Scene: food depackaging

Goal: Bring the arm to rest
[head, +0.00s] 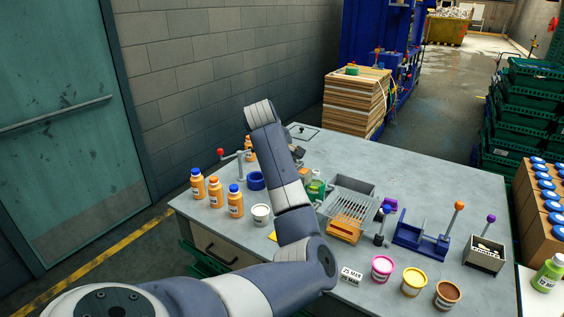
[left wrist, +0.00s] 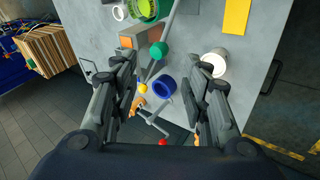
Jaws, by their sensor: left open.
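My left arm comes in from the lower left of the head view and reaches over the grey table (head: 420,165). The blue piece (head: 256,181) also shows in the head view, left of the arm. My right gripper is not in view.
Orange bottles (head: 215,191), a red-knobbed lever (head: 221,154) and a white cup (head: 261,214) stand left of the arm. A wire rack (head: 347,205), pink tub (head: 382,268) and blue press (head: 420,238) stand right. The table's far right is clear.

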